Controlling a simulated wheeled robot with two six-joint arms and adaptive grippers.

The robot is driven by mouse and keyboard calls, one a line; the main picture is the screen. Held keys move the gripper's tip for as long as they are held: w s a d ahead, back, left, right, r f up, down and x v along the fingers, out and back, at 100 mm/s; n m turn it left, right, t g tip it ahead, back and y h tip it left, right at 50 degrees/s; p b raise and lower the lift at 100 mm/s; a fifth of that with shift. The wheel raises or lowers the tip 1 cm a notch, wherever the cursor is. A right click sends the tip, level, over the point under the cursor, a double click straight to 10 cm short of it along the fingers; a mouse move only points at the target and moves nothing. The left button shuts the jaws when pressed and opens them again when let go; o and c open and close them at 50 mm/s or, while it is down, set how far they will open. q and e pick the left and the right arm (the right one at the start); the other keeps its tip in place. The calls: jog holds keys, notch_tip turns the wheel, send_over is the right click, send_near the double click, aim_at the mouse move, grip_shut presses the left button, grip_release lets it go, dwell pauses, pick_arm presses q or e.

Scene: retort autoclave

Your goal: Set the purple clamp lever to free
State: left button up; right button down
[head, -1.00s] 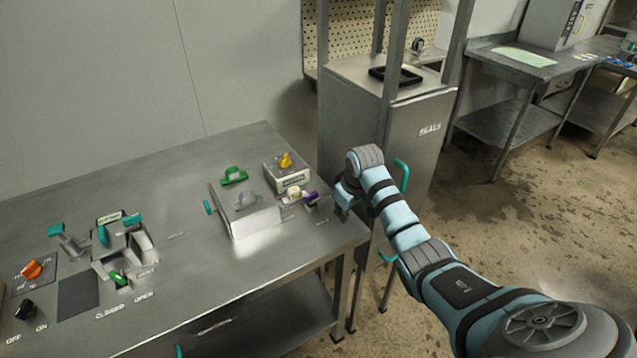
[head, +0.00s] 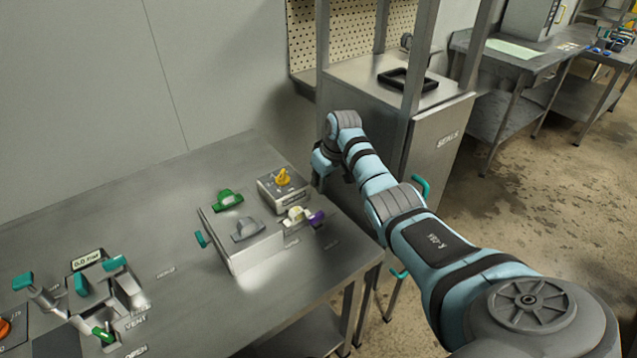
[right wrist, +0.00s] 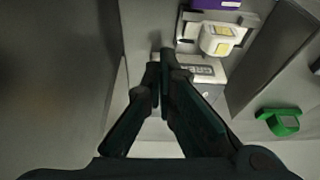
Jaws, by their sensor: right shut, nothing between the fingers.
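The purple clamp lever (head: 317,218) sits at the right end of the metal bench, beside a cream-coloured block (head: 296,214). In the right wrist view the purple lever (right wrist: 217,4) shows only at the top edge, with the cream block (right wrist: 217,40) just below it. My right gripper (right wrist: 167,55) is shut and empty. Its fingertips are left of the cream block in that view and apart from the purple lever. In the head view my right gripper (head: 322,172) is at the bench's right end, behind the lever, with its fingers hardly visible. My left gripper is not in view.
A box with a yellow knob (head: 283,178) stands behind the lever. A raised panel with a grey knob (head: 246,229) and a green handle (head: 228,199) is to the left. A cabinet marked SEALS (head: 440,150) stands close to the right of the bench.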

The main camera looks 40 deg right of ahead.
aim_at(323, 215)
pick_arm(q)
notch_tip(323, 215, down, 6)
jog(key=b, duration=0.5)
pick_arm(e)
jog(key=x, duration=0.8)
jog(key=shift+a, duration=0.1)
jog(key=s+r+p, duration=0.1)
jog(key=p, duration=0.1)
jog(key=shift+r+p, duration=0.15)
jog(key=shift+p, duration=0.25)
jog(key=shift+s+r+p, duration=0.1)
jog(key=shift+s+p, duration=0.8)
jog(key=shift+s, duration=0.25)
jog(key=shift+s+d, duration=0.2)
jog(key=shift+s, duration=0.35)
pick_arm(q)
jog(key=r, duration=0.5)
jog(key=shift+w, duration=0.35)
pick_arm(e)
jog(key=shift+w, duration=0.1)
